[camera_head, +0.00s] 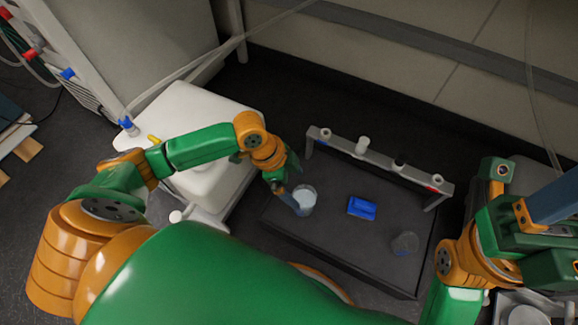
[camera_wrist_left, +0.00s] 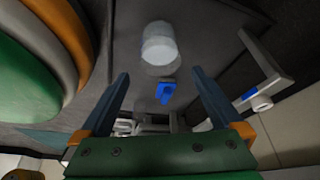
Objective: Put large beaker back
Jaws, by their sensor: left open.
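A clear beaker with whitish contents (camera_head: 306,199) stands at the left part of the dark platform. It looks like the large beaker, and it also shows in the left wrist view (camera_wrist_left: 160,45). My left gripper (camera_head: 287,193) is right beside it, on its left in the head view. In the left wrist view my left gripper (camera_wrist_left: 160,76) has its two fingers wide apart, with nothing clamped between them, and the beaker lies beyond the tips. My right gripper (camera_head: 530,205) is at the right edge, partly cut off; its jaw state is unclear.
The dark platform (camera_head: 335,240) also bears a blue block (camera_head: 361,208) and a smaller clear beaker (camera_head: 405,243). A grey rail (camera_head: 380,160) with several fittings runs along its back. A white machine (camera_head: 195,115) stands at the left. The platform's front middle is clear.

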